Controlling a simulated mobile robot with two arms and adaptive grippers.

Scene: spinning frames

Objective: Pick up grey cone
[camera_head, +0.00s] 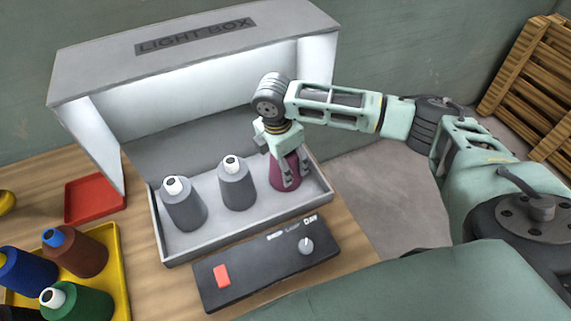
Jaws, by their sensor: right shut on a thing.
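Two grey cones with white tips stand upright in the light box, the left one (184,208) and the middle one (238,188). A maroon cone (286,168) stands to their right in the same box. My right gripper (291,180) points down over the maroon cone, its fingers shut on it. The cone's top is hidden by the gripper. Both grey cones are apart from my gripper. My left gripper is not in view.
The light box (190,63) has a roof and side walls. In front lies a black control panel (262,265) with a red switch and a knob. A yellow tray (112,240) holds blue, brown and green cones. A red tray (95,198) is empty. Wooden pallets (535,85) stand at right.

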